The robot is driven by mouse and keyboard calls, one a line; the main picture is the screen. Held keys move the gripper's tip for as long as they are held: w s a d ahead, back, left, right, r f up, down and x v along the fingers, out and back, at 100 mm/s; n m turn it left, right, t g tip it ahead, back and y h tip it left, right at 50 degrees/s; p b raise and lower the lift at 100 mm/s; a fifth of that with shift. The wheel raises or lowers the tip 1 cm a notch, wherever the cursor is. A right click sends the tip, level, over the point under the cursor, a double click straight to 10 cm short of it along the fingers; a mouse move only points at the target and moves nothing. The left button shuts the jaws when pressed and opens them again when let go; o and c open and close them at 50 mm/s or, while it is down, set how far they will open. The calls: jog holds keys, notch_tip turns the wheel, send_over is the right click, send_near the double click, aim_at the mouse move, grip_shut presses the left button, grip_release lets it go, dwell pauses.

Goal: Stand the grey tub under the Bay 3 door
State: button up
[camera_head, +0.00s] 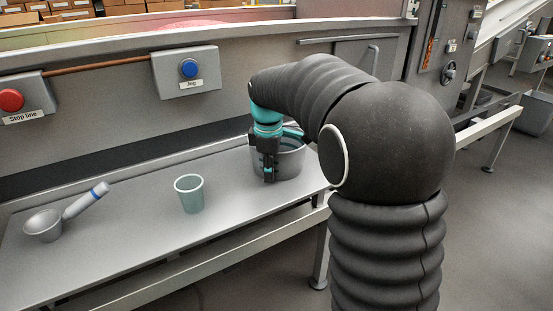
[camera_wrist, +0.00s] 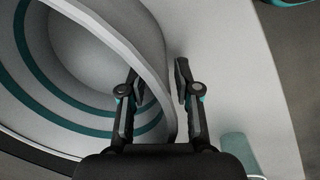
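The grey tub (camera_head: 292,163) stands upright at the right end of the metal shelf in the head view, partly hidden by my arm. My gripper (camera_head: 268,177) points down at its near-left rim. In the wrist view the tub (camera_wrist: 85,48) shows its grey inside with teal rings. There my gripper (camera_wrist: 160,80) is open across the tub's wall, one finger inside and one outside. Gaps seem to show between the fingers and the wall. I cannot make out a Bay 3 label or door in either view.
A pale green cup (camera_head: 190,194) stands left of the tub on the shelf (camera_head: 130,208). A metal scoop (camera_head: 45,225) with a blue-banded handle lies at the far left. The Jog box (camera_head: 187,72) and Stop line box (camera_head: 22,98) are on the wall behind.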

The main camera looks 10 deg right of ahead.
jog(key=shift+f, duration=0.1)
grip_shut()
dwell(0.3)
